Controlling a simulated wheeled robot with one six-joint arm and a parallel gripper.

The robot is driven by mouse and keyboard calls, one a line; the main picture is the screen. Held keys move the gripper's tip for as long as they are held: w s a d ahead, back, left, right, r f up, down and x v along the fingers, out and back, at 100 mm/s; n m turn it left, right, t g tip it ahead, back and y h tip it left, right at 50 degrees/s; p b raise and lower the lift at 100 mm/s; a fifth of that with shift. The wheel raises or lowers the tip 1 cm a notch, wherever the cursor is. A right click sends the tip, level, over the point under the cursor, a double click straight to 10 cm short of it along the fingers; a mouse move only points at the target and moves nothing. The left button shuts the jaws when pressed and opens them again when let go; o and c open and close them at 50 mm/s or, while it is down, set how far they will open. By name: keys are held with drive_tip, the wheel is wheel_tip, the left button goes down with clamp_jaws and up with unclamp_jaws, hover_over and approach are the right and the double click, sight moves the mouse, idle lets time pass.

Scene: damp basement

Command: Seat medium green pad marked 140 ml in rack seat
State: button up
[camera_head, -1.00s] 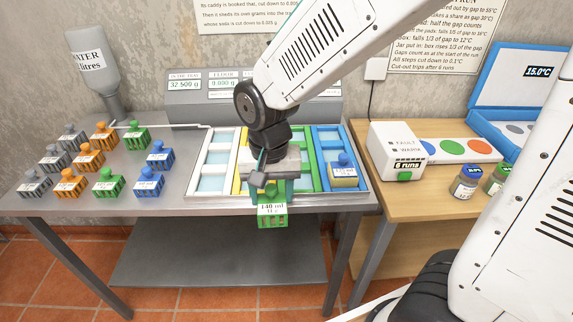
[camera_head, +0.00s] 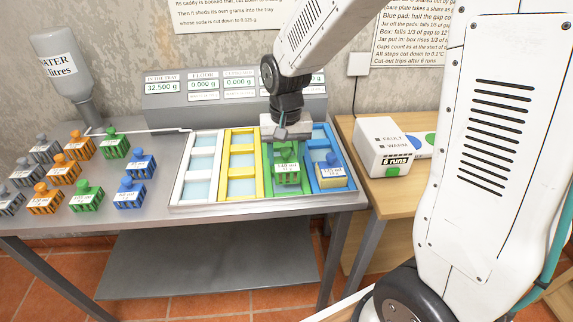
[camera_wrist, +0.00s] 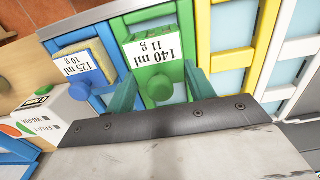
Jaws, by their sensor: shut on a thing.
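The green pad (camera_head: 288,172) marked 140 ml, 11 g is held by its knob in my gripper (camera_head: 287,148). It hangs upright over the front part of the rack's green column (camera_head: 307,188). In the wrist view the pad's label (camera_wrist: 153,47) faces up and the fingers of my gripper (camera_wrist: 160,88) stand on either side of the green knob. I cannot tell whether the pad touches the seat under it, as the pad hides it. The rack (camera_head: 222,206) has white, yellow, green and blue columns.
A blue-knobbed pad (camera_head: 332,172) marked 125 ml sits in the blue column, close to the right of the held pad. Several grey, orange, green and blue pads (camera_head: 88,193) stand at the left of the steel table. A white fault box (camera_head: 382,148) stands right.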

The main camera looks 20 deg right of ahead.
sight(286, 159)
drive_tip(key=shift+f, duration=1.75)
drive_tip(key=shift+f, duration=0.15)
drive_tip(key=o, duration=0.9)
drive_tip(key=shift+o, duration=0.2)
wheel_tip(286, 159, up, 12)
drive_tip(key=shift+f, duration=0.25)
drive_tip(key=shift+s+r, duration=0.15)
drive_tip(key=shift+r, duration=0.45)
drive_tip(key=s+d+r+n, duration=0.1)
drive_tip(key=s+r, duration=0.1)
drive_tip(key=s, duration=0.9)
drive_tip(key=s+d+r+n+t, duration=0.1)
drive_tip(key=s+r+n, duration=0.1)
drive_tip(key=s, duration=1)
drive_tip(key=shift+s+d+r+n, duration=0.2)
drive_tip(key=shift+d+r+n, duration=0.1)
drive_tip(key=shift+d+r, duration=0.15)
